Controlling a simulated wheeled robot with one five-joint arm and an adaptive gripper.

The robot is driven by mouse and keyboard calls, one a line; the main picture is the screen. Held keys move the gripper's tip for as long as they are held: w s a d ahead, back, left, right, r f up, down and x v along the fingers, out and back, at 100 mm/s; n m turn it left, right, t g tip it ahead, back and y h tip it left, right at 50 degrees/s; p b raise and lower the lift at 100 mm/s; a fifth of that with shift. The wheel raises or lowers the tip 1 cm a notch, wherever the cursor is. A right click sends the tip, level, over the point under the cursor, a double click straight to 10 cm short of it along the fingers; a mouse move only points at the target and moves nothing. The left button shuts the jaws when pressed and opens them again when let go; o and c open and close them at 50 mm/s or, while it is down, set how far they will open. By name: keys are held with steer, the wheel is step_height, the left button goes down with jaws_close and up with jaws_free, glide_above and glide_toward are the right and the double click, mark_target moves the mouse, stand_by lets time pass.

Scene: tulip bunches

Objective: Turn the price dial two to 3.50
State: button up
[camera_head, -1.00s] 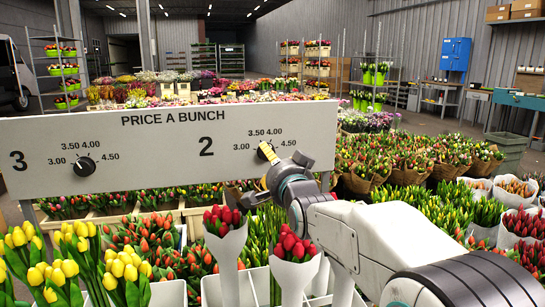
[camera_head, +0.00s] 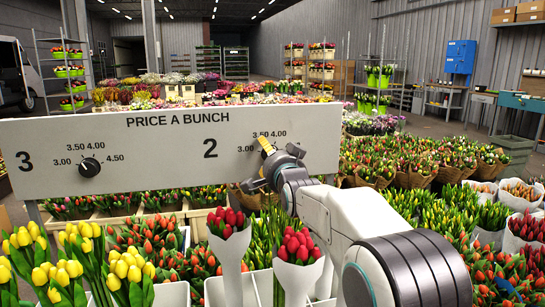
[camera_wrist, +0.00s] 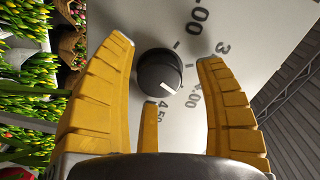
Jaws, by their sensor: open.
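The white price board (camera_head: 130,160) carries dial three (camera_head: 89,167) at left, its white mark pointing up and right between 3.50 and 4.00. Dial two is hidden behind my gripper (camera_head: 266,146) in the head view, beside the black 2. In the wrist view the dark round dial two (camera_wrist: 157,75) sits between the yellow fingers of my gripper (camera_wrist: 166,52), which are spread apart, with a gap on both sides. A third finger is below it. The dial's white mark points to the lower right, toward the 4.00 label; part of the 3.50 label is covered by the right finger.
Red tulip bunches in white wraps (camera_head: 298,246) stand just below my arm. Yellow tulips (camera_head: 60,270) fill the lower left. Paper-wrapped bunches (camera_head: 420,165) stand to the right. Open air lies above the board.

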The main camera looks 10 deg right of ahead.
steer(key=shift+c, duration=0.4)
steer(key=c, duration=1.1)
steer(key=shift+r+n+b, duration=0.15)
steer(key=shift+n+b, duration=0.9)
steer(key=shift+n, duration=1.85)
steer(key=o, duration=1.2)
steer(key=shift+s, duration=0.15)
